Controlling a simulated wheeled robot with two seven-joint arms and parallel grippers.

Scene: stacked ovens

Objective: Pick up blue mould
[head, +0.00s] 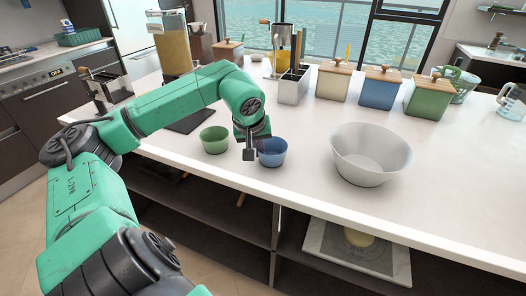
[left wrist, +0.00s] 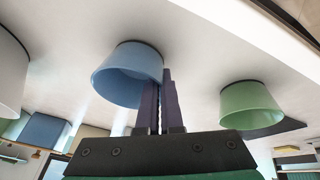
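The blue mould (head: 273,152) stands upright on the white worktop, near its front edge. My left gripper (head: 249,153) is at the left side of its rim. In the left wrist view the blue mould (left wrist: 120,72) appears upside down. The fingers of my left gripper (left wrist: 160,98) are close together, one over the mould's inside and one outside its wall. They look shut on the rim, with the thin wall between them. The exact contact is partly hidden. My right gripper is not in view.
A green mould (head: 215,140) stands just left of the blue one. A large white bowl (head: 371,155) stands to the right. Lidded canisters (head: 380,88) and a utensil holder (head: 293,87) stand behind. The worktop's front edge (head: 330,222) is close.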

